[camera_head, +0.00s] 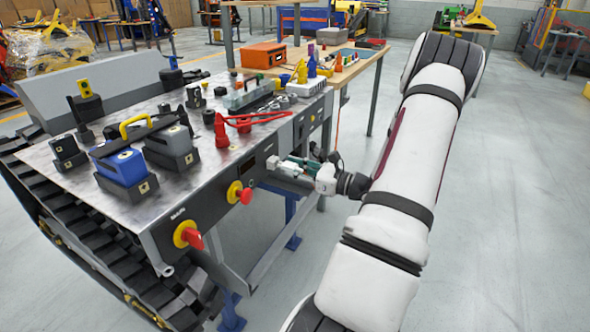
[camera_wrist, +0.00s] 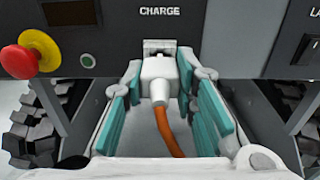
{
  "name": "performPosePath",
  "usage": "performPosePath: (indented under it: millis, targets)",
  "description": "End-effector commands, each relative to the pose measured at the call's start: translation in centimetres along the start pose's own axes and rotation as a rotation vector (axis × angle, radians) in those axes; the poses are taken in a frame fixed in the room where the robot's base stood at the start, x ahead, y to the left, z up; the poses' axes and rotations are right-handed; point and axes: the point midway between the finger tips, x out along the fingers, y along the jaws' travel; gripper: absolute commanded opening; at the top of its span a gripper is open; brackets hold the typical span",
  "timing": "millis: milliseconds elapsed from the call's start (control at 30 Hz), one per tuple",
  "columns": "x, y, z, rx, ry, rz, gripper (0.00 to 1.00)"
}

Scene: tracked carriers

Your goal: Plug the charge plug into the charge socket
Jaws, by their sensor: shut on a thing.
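The charge plug (camera_wrist: 158,72) is a white plug with an orange cable (camera_wrist: 168,132) hanging back toward me in the wrist view. My gripper (camera_wrist: 160,78) is shut on it, one teal finger pad on each side. The charge socket (camera_wrist: 160,46) lies straight ahead of the plug, under the word CHARGE on the dark panel. The plug's front is at the socket's lower edge, and I cannot tell whether it is inside. In the head view my gripper (camera_head: 297,172) is at the carrier's right side panel.
A red knob on a yellow base (camera_wrist: 28,54) is left of the socket and a black switch (camera_wrist: 307,54) is right. Tracks flank the panel. The carrier's top (camera_head: 85,200) holds battery blocks, a red cable and small parts. A wooden table (camera_head: 345,72) stands behind.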

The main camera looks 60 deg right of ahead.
Motion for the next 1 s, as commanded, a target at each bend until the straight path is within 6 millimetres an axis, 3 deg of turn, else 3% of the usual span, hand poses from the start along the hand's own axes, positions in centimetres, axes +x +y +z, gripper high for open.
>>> performPosePath:
  millis: [1000]
  targets:
    - [1.4,0.0,0.0,0.0,-0.001,0.001,0.0]
